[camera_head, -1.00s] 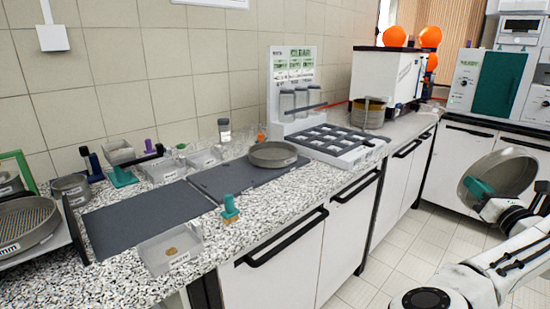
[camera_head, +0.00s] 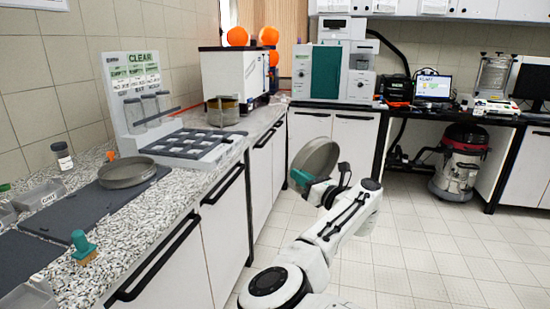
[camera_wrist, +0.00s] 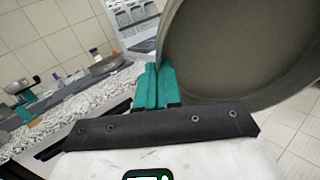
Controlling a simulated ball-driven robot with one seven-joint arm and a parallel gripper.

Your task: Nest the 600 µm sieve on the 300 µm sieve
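My gripper (camera_head: 302,178) is shut on the rim of a round grey metal sieve (camera_head: 319,157), held tilted steeply over the floor, right of the counter. In the wrist view the teal fingers (camera_wrist: 154,86) pinch the rim of the sieve (camera_wrist: 235,50) at its left side. No size label shows on it. Another round sieve (camera_head: 127,173) lies flat on a dark mat on the counter; it also shows in the wrist view (camera_wrist: 106,65). A brassy round vessel (camera_head: 223,112) stands further back. I cannot read which is 300 or 600 µm.
A grey rack (camera_head: 190,147) with a sign board and jars stands behind the mat (camera_head: 62,215). A teal-handled brush (camera_head: 83,247) stands near the counter's front edge. A white machine (camera_head: 235,72) and a vacuum cleaner (camera_head: 461,160) are further back. The floor (camera_head: 430,240) is clear.

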